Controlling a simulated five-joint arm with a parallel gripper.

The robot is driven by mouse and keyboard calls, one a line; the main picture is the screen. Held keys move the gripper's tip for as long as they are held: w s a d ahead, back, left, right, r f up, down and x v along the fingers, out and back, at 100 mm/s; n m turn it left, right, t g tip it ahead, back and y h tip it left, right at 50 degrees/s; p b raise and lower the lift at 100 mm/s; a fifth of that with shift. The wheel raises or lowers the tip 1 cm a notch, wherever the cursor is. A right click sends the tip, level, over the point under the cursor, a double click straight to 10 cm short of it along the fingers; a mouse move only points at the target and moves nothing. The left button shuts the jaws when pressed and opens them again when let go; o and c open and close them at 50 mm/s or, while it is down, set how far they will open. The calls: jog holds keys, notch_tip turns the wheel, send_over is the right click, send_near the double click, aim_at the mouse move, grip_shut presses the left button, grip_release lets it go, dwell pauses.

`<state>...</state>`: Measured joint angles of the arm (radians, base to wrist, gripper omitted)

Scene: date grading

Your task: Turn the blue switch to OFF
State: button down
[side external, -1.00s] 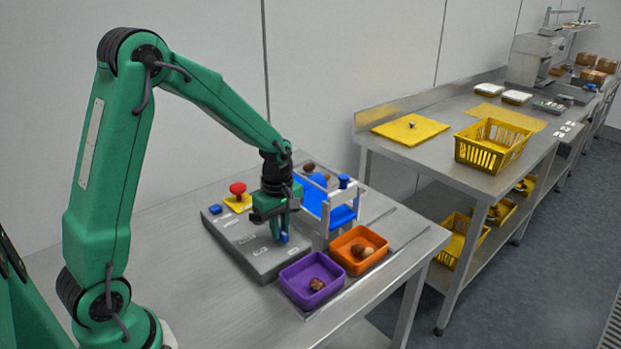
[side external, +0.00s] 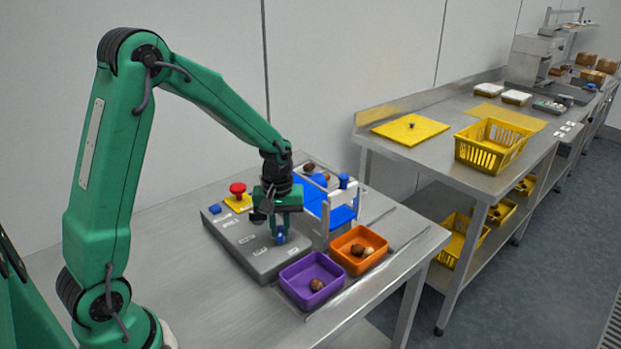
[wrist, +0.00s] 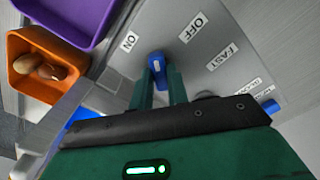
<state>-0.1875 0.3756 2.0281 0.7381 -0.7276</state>
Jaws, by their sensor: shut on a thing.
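The blue switch (side external: 281,239) sits on the grey control panel (side external: 262,262), directly under my gripper (side external: 280,232). In the wrist view the switch (wrist: 157,63) is between the two green fingers of my gripper (wrist: 160,75), which are shut on it. Its visible end points between the ON label (wrist: 129,41) and the OFF label (wrist: 193,28). The fingers hide part of the switch, so its exact setting is hard to read.
A red button (side external: 238,188) on a yellow base and a blue button (side external: 215,209) are at the panel's far left. A purple bin (side external: 292,273) and an orange bin (side external: 345,240) hold dates. A blue conveyor (side external: 342,216) with a grey frame stands close behind my gripper.

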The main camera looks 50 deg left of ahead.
aim_at(280, 231)
jog(key=m, duration=0.5)
jog(key=shift+m, duration=0.3)
jog(key=m, duration=0.4)
jog(key=shift+m, duration=0.4)
jog(key=c, duration=1.4)
grip_release()
jog(key=shift+o, duration=0.2)
jog(key=shift+r, duration=0.15)
jog(key=shift+r, duration=3.8)
